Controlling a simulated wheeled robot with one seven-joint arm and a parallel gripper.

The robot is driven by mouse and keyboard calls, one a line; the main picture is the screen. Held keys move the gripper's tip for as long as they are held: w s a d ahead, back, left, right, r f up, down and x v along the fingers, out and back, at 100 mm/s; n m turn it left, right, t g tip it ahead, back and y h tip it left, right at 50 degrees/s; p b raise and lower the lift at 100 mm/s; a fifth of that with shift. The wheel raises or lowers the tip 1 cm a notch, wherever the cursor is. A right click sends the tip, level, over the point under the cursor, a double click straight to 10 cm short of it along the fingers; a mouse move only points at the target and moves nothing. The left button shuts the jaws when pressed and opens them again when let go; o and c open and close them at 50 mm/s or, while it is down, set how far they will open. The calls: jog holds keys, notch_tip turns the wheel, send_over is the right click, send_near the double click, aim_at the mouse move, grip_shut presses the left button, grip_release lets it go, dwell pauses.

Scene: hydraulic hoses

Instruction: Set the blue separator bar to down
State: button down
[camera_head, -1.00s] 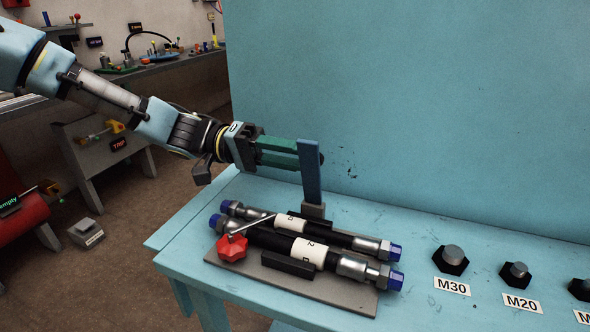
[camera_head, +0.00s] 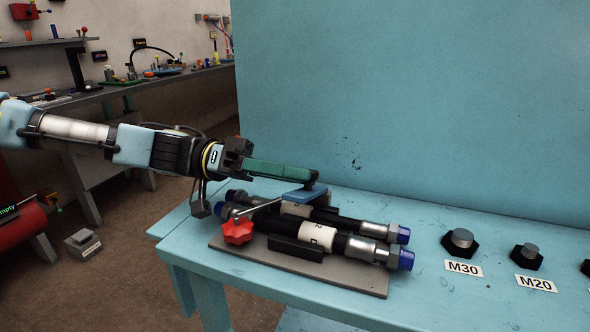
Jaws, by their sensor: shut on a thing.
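The blue separator bar (camera_head: 305,193) is tilted down low over two black hydraulic hoses (camera_head: 346,243). It is no longer upright; its near part lies close above the hoses, and I cannot tell whether it touches them. My gripper (camera_head: 313,177) reaches in from the left with its green fingers shut on the bar's far end. The fingers hide part of the bar and its pivot. The hoses carry white labels and blue end caps and lie on a grey base plate (camera_head: 330,281).
A red star knob (camera_head: 237,231) with a metal rod stands at the plate's left. Black hex fittings labelled M30 (camera_head: 461,241) and M20 (camera_head: 527,256) sit to the right on the light blue table (camera_head: 415,300). A blue panel (camera_head: 420,100) rises behind.

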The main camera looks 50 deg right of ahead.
jog(key=shift+s+a+f, duration=0.1)
jog(key=shift+a+f, duration=0.15)
jog(key=shift+f, duration=0.25)
dwell(0.3)
jog(key=c, duration=0.6)
grip_release()
jog(key=b+v, duration=0.1)
jog(key=v, duration=1)
jog(key=shift+s, duration=0.1)
